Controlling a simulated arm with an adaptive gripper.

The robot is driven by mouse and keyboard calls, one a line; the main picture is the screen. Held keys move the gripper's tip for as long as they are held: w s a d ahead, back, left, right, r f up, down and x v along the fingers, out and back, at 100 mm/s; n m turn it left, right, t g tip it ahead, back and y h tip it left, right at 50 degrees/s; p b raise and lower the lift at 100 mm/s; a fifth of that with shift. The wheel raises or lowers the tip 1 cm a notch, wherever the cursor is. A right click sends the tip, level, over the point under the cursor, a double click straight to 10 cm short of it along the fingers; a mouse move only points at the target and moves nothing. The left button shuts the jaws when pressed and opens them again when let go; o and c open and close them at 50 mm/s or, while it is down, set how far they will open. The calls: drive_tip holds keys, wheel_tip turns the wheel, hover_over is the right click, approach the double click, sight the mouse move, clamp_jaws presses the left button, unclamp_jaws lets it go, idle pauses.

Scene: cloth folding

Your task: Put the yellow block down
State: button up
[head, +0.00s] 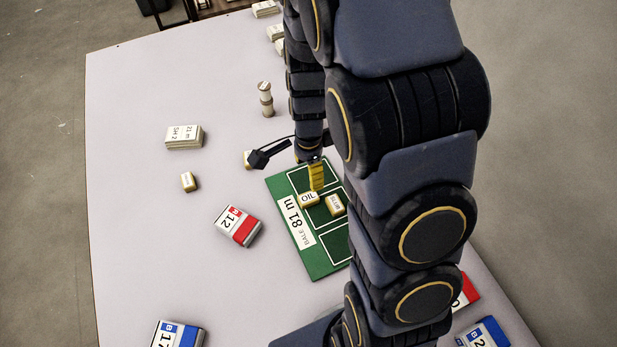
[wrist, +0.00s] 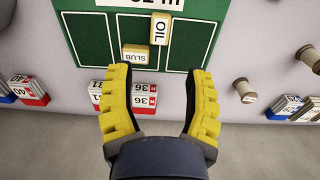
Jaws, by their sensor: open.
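Two small yellow blocks with pale labelled tops rest on the green board (head: 318,262). One reads OIL (head: 309,199) and lies near the board's white label strip, across a white dividing line in the wrist view (wrist: 160,28). The other reads SLUB (wrist: 135,54) in the wrist view and sits by the board's edge; it is also in the head view (head: 334,205). My gripper (head: 316,184) has yellow fingers and is over the board beside the blocks. In the wrist view its fingers (wrist: 155,78) are apart, with no block held between them.
A red-and-white box marked 12 (head: 238,226) lies left of the board. A small block (head: 188,181), a pale stack (head: 184,137) and spools (head: 265,99) stand farther left and back. Boxes marked 36 (wrist: 143,94) lie near the table edge. The table's left side has free room.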

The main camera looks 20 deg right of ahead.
drive_tip(key=s+a+r+n, duration=0.2)
drive_tip(key=s+r+n, duration=0.7)
drive_tip(key=s, duration=0.1)
drive_tip(key=s+a+r+n+g, duration=0.1)
drive_tip(key=s+a+r+n, duration=0.2)
drive_tip(key=s+r+n, duration=0.6)
drive_tip(key=shift+s+a+g, duration=0.2)
drive_tip(key=shift+s+g, duration=0.1)
drive_tip(key=shift+s, duration=0.05)
drive_tip(key=o, duration=0.6)
drive_tip(key=shift+a, duration=0.1)
